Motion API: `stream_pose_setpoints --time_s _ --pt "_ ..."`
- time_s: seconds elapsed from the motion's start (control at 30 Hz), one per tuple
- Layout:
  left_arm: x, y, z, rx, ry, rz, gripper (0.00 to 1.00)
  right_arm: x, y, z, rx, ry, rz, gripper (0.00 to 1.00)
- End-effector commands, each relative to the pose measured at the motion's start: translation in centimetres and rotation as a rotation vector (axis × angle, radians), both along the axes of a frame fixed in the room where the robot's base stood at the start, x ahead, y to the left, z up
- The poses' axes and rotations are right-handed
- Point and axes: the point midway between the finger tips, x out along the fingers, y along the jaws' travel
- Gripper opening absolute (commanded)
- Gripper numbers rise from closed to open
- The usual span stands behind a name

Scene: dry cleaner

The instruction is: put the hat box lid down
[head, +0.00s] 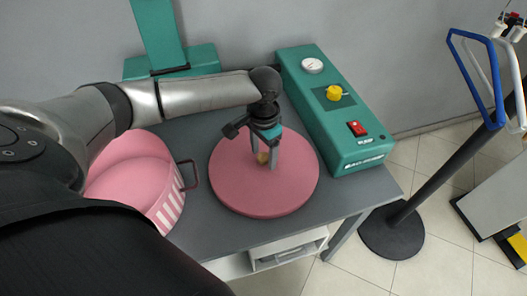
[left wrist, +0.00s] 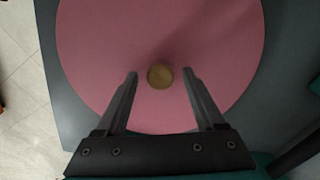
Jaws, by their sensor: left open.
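The pink round hat box lid (head: 240,189) lies flat on the grey table, right of the box. It fills much of the left wrist view (left wrist: 100,40). A round brass-coloured knob (left wrist: 160,76) stands at its middle. My left gripper (head: 264,166) is above the lid, its two fingers pointing down on either side of the knob. In the left wrist view the fingers are open, with gaps between them and the knob. The open pink hat box (head: 132,176) stands on the left, striped on its side, partly hidden by my arm. My right gripper is not in view.
A green machine (head: 345,120) with a gauge, yellow knob and red switch stands behind and right of the lid. A green stand (head: 170,58) is at the back. The grey table (head: 232,236) has a free front edge. A black pole stand (head: 392,230) is on the floor at right.

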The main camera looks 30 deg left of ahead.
Motion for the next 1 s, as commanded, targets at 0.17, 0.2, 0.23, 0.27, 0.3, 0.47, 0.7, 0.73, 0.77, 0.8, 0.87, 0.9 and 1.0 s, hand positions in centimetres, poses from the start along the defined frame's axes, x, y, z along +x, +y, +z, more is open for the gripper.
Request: stream_pose_setpoints --time_s 0.17,0.2,0.23,0.27,0.3,0.47,0.7,0.73,0.77,0.8,0.87,0.9,1.0 --pt "0.0 0.1 0.3 0.002 -0.002 -0.001 0.71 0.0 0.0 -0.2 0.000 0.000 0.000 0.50" --pt "0.0 0.0 0.8 0.001 -0.001 -0.001 0.71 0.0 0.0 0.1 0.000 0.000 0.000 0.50" --pt "0.0 0.0 1.3 0.001 -0.001 -0.001 0.71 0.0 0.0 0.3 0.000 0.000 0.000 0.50" --pt "0.1 0.0 1.8 0.000 -0.002 0.000 0.71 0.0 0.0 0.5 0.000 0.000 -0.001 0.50" --pt "0.1 0.0 2.5 0.000 -0.002 0.000 0.71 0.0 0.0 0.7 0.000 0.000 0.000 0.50" --pt "0.1 0.0 6.1 0.000 -0.004 0.000 0.71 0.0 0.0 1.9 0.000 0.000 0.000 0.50" --pt "0.1 0.0 10.6 -0.001 -0.003 0.000 0.71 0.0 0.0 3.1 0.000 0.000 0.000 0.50" --pt "0.0 0.0 11.0 -0.001 -0.002 0.000 0.71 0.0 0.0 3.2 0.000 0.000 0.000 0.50" --pt "0.1 0.0 11.3 0.000 -0.001 0.000 0.71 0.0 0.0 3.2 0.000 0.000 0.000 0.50" --pt "0.1 0.0 11.7 0.000 -0.001 0.001 0.71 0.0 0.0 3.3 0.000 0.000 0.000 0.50" --pt "0.0 0.0 12.0 0.000 -0.001 0.002 0.71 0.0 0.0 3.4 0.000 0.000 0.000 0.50" --pt "0.0 0.0 12.2 0.000 0.000 0.002 0.71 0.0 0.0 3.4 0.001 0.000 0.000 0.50" --pt "0.0 0.0 12.4 0.000 0.000 0.001 0.71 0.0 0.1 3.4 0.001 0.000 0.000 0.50"
